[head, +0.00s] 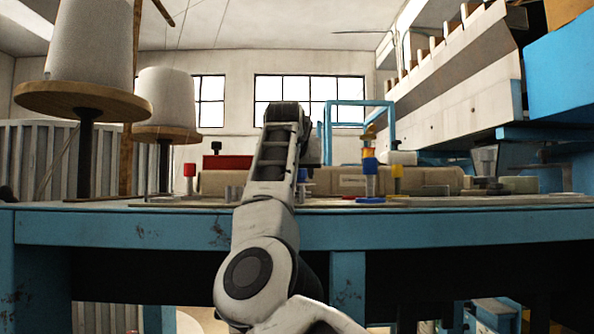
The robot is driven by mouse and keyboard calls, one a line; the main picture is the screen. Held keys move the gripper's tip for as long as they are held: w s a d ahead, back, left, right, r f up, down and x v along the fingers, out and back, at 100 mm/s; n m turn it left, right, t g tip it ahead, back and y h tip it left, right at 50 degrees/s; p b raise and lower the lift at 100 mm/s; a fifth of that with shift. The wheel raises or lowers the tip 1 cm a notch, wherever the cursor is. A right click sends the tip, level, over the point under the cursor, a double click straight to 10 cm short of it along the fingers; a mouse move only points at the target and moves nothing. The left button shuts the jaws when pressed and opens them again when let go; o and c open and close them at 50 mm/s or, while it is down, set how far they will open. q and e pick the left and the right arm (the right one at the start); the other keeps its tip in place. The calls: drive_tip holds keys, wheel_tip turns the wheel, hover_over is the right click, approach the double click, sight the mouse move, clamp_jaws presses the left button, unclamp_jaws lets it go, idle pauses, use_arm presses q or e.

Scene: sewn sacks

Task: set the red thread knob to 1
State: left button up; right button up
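A red knob (190,169) sits on a short grey post on the blue table, left of centre. Its number markings are too small to read. A blue knob (370,166) and a yellow knob (397,171) stand right of my arm. Another blue-capped piece (302,174) shows just beside the arm.
The blue table (420,229) spans the view. Large white thread cones (90,45) on wooden discs stand at left. Tan sacks (385,180) lie behind the knobs. A dark red box (227,162) sits behind the red knob. A blue frame (358,103) and white machine (460,90) rise at right.

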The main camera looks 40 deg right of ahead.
clamp_jaws()
drive_tip(key=shift+w+a+r+m+g+h, duration=0.15)
drive_tip(key=shift+m+g+h, duration=0.35)
drive_tip(key=shift+m+g, duration=0.3)
drive_tip(key=shift+w+f+m+g+h, duration=0.1)
drive_tip(key=shift+m+g+h, duration=0.4)
drive_tip(key=shift+m+g, duration=0.3)
drive_tip(key=shift+o, duration=0.3)
unclamp_jaws()
drive_tip(key=b+v, duration=0.2)
drive_tip(key=v, duration=1.4)
